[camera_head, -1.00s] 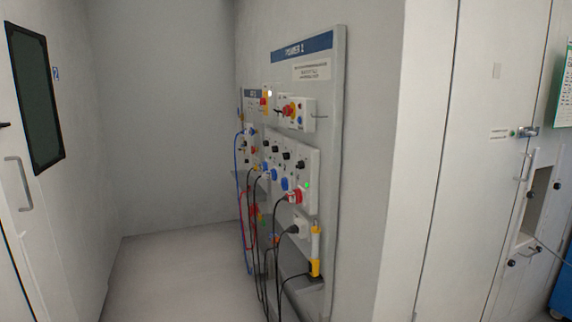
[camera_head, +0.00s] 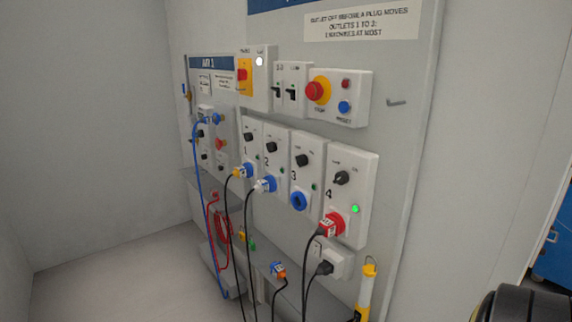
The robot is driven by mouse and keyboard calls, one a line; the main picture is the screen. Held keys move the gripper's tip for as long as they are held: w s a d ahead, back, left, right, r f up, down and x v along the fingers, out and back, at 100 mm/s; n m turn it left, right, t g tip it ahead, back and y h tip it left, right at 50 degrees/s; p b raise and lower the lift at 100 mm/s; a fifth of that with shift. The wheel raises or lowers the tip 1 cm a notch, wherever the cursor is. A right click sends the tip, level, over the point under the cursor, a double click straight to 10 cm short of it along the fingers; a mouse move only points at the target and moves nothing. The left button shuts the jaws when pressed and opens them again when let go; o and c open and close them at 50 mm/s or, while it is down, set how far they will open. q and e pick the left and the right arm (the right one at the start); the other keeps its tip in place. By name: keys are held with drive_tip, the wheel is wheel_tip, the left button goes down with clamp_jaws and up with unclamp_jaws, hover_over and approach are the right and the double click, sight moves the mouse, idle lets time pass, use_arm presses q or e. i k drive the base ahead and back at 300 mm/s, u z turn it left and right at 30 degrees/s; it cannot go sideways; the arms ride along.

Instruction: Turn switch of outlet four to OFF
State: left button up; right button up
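Outlet four (camera_head: 351,195) is the rightmost white box in the row on the grey power panel, marked 4. Its black rotary switch (camera_head: 342,178) sits near the top of the box and looks turned at a slant; its label is too small to read. A green lamp (camera_head: 355,209) is lit beneath the switch. A red plug (camera_head: 331,224) is in its red socket, with a black cable hanging down. Neither gripper is seen; a dark rounded part at the bottom right looks like part of my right arm.
Outlets 1, 2 and 3 (camera_head: 303,163) stand to the left; the third socket is empty. Above are a red stop button (camera_head: 317,92) and a blue reset button (camera_head: 344,107). Cables hang below. A yellow lamp-like tool (camera_head: 366,290) stands low on the right. Floor at left is clear.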

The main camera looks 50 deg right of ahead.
sight(342, 178)
drive_tip(key=i, duration=2.4)
drive_tip(key=z, duration=2.8)
